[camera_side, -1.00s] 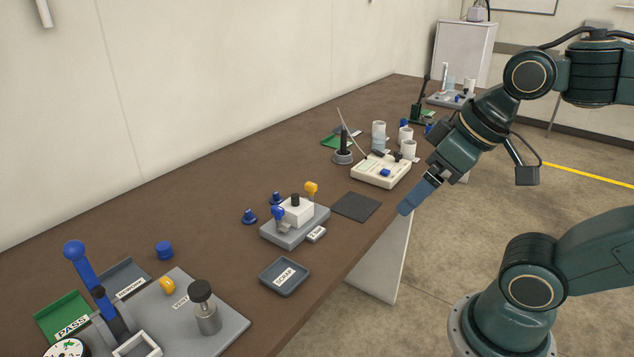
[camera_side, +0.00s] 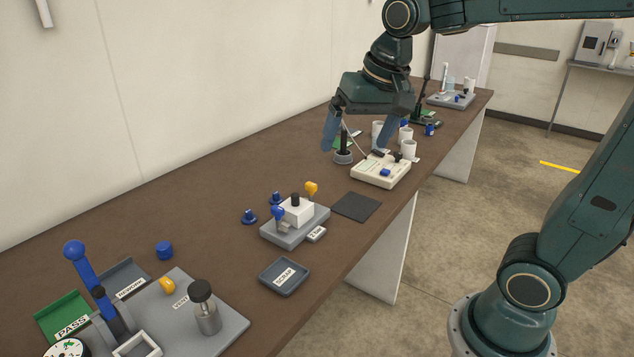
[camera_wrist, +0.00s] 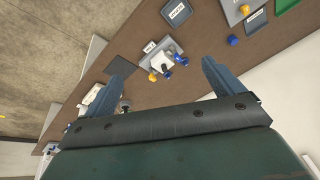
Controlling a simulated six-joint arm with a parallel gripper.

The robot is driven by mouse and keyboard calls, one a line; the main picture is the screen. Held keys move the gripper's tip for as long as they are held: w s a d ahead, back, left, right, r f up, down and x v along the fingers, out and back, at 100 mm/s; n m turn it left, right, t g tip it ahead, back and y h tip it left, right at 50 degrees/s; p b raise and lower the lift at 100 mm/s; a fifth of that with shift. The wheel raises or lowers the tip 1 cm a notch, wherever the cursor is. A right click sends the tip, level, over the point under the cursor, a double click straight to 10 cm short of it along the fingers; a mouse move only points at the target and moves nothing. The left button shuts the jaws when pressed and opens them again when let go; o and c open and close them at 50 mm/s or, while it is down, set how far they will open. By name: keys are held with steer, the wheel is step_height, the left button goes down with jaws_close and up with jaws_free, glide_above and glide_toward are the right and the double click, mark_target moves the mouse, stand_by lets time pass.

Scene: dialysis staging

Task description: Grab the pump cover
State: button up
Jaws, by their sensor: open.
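The pump cover appears to be the white block with a black knob (camera_side: 300,212), seated on a grey fixture (camera_side: 292,238) between a blue and a yellow clamp handle. It also shows in the wrist view (camera_wrist: 161,61), in the gap between my fingers but farther off. My gripper (camera_side: 357,147) is open and empty, pointing down above the back of the bench. In the side view it is above and to the right of the white block, near the cream device. Both fingers (camera_wrist: 166,72) show in the wrist view with nothing between them.
A cream device (camera_side: 378,171), a round-based post (camera_side: 343,157) and white cups (camera_side: 408,150) stand near my gripper. A dark mat (camera_side: 356,207) lies right of the fixture. A scrap tray (camera_side: 284,277) lies in front.

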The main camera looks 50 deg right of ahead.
steer(key=w+d+f+m+g, duration=0.1)
steer(key=w+d+f+m, duration=0.15)
steer(key=w, duration=0.55)
steer(key=m+g, duration=0.3)
steer(key=m, duration=0.7)
glide_above(295, 195)
steer(key=shift+n, duration=0.25)
step_height(295, 195, down, 15)
steer(key=shift+w+d+f, duration=0.1)
steer(key=shift+d, duration=0.05)
steer(key=shift+f, duration=0.1)
steer(key=shift+f, duration=4.15)
